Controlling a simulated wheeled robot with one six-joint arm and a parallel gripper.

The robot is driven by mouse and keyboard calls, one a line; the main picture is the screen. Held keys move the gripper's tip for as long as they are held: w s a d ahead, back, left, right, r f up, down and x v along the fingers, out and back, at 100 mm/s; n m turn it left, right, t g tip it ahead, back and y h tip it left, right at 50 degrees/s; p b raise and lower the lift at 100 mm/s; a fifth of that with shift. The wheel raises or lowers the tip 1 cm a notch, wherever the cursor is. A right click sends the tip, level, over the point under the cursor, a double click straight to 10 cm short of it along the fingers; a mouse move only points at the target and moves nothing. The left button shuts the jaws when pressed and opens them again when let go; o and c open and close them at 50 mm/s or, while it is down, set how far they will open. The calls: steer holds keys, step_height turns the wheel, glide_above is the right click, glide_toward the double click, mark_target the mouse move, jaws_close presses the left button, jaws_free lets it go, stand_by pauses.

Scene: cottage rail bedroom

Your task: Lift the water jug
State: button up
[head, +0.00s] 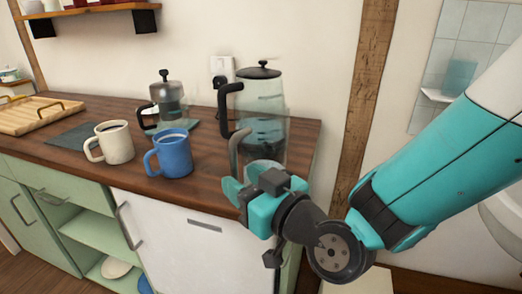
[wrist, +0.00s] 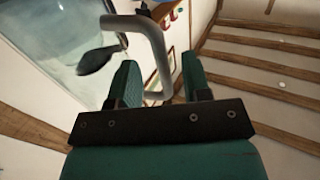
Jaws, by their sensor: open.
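The water jug (head: 270,152) is a clear glass vessel at the right end of the wooden counter, with a grey curved handle (head: 236,150) on its left side. My gripper (head: 247,178) is open at the handle. In the wrist view the grey handle (wrist: 155,45) rises between the two teal fingers (wrist: 158,78), with gaps beside it; the jug's glass body (wrist: 65,35) fills the upper left. Whether a finger touches the handle I cannot tell. My gripper hides the jug's lower part.
A taller glass kettle with a black lid (head: 262,72) stands right behind the jug. A blue mug (head: 172,155), a cream mug (head: 112,143) and a French press (head: 167,100) stand to the left. A wooden post (head: 368,80) rises at the right.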

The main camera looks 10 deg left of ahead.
mark_target(236, 173)
steer(key=a+p, duration=0.1)
steer(key=w+a+p, duration=0.1)
steer(key=a+p, duration=0.1)
steer(key=shift+w+r, duration=0.3)
steer(key=shift+r, duration=0.1)
steer(key=shift+w+a+f+p, duration=0.3)
steer(key=shift+w+a+p, duration=0.15)
steer(key=shift+p, duration=0.15)
jaws_close()
